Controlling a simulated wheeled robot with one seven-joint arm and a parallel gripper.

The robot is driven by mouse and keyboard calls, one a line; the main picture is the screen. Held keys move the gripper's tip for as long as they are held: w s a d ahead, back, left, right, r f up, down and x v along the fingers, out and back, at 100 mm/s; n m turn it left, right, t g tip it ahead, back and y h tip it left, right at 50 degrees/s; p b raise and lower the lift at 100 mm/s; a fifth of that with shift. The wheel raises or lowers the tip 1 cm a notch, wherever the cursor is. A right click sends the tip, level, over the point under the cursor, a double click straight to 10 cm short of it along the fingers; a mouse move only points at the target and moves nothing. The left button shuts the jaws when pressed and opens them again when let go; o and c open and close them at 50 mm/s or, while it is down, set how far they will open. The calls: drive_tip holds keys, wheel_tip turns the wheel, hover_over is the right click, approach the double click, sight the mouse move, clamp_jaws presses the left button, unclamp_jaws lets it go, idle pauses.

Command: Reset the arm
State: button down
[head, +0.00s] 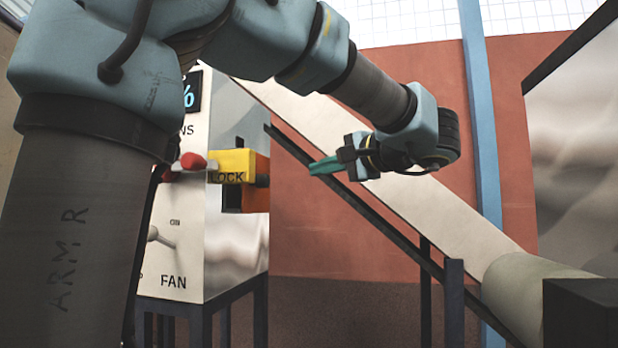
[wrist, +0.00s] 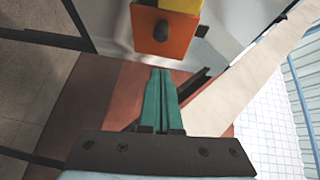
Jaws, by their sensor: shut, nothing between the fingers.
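My gripper (head: 312,168) has green fingers and hangs in mid-air in the middle of the head view, pointing left toward the machine. Its fingers are together and empty; they also show closed in the wrist view (wrist: 160,75). My arm reaches across the top of the head view and bends down to the gripper. The yellow block marked LOCK (head: 232,160) with its orange box (head: 258,190) is on the machine's side, left of the gripper and apart from it. The orange box (wrist: 165,42) is beyond the fingertips in the wrist view.
The white machine cabinet (head: 235,245) carries a FAN switch (head: 160,238) and a red knob (head: 192,161). A pale sloping chute (head: 440,215) with a dark rail runs behind and below the gripper down to a beige cylinder (head: 525,290). A blue post (head: 480,120) stands at the right.

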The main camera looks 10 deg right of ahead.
drive_tip(key=shift+s+d, duration=0.15)
drive_tip(key=shift+s, duration=0.25)
drive_tip(key=w+a+f+g+h+p, duration=0.15)
drive_tip(key=a+f+g, duration=0.3)
drive_tip(key=f, duration=0.55)
drive_tip(key=w+a+f+g+h+p, duration=0.1)
drive_tip(key=w+a+f+g, duration=0.15)
drive_tip(key=a+f, duration=0.6)
drive_tip(key=s+a+f+n+g+h+p, duration=0.1)
drive_tip(key=s+a+f+n+g+h, duration=0.1)
drive_tip(key=f, duration=0.4)
drive_tip(key=s+a+f+n+g+h+p, duration=0.1)
drive_tip(key=s+a+f+n+g+h, duration=0.1)
drive_tip(key=f, duration=0.5)
drive_tip(key=s+a+f+n+g+h+p, duration=0.1)
drive_tip(key=s+a+f+n+g+h, duration=0.1)
drive_tip(key=s+f+n, duration=0.3)
wheel_tip(320, 180, down, 2)
drive_tip(key=shift+s+a+f+n, duration=0.2)
drive_tip(key=shift+s+a+n, duration=0.2)
drive_tip(key=shift+s+a, duration=0.55)
